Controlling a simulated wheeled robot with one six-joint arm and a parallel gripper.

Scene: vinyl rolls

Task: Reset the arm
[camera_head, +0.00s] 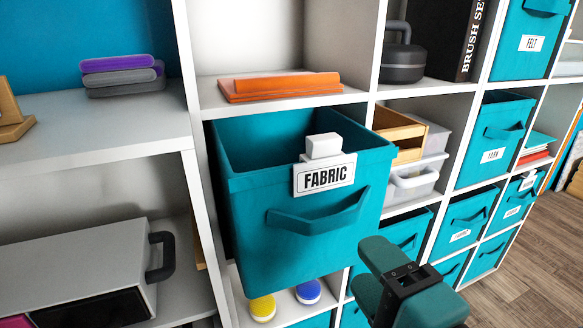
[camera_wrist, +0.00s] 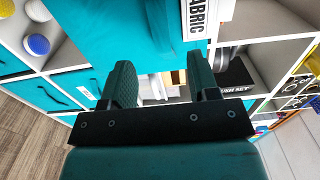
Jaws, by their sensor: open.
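My gripper (camera_wrist: 162,85) is open and empty in the wrist view, its two teal fingers spread apart. In the head view my gripper (camera_head: 372,262) is at the lower right, in front of the shelf. It is to the right of and below the handle of the teal FABRIC bin (camera_head: 330,250). That bin is pulled partly out of its cubby and tilts forward. A white block sits at its front rim above the FABRIC label (camera_head: 325,176). In the wrist view the FABRIC bin (camera_wrist: 120,30) is close beyond the fingers. I cannot tell whether they touch it.
A white cubby shelf (camera_head: 190,120) fills the view. Other teal bins (camera_head: 493,140) stand to the right, with a wooden and a clear container (camera_head: 412,180) nearer. Orange cloth (camera_head: 275,86) lies above the FABRIC bin. Wooden floor (camera_head: 540,240) is open at the right.

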